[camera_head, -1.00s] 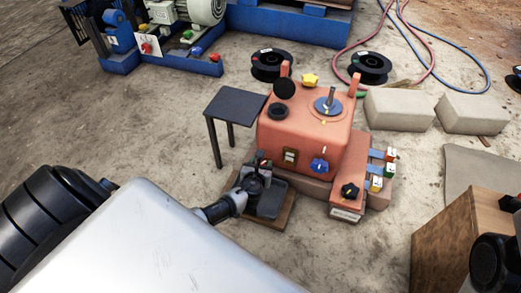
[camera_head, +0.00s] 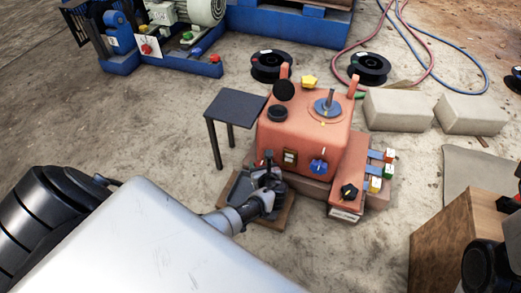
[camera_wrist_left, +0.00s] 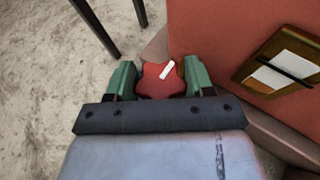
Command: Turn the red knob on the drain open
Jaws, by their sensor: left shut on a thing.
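The red knob (camera_wrist_left: 160,79) has a star-like shape with a white mark on top. It sits low at the side of the orange machine body (camera_head: 300,128). My left gripper (camera_wrist_left: 158,80) has its green fingers on both sides of the knob and is shut on it. The drain outlet itself cannot be made out. My right gripper does not show.
A blue knob (camera_head: 318,167) and a switch plate (camera_head: 290,157) are on the machine's front, right of my gripper. A small dark table (camera_head: 235,106) stands to the left. A black knob (camera_head: 349,191) is on the side block. Open floor lies in front.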

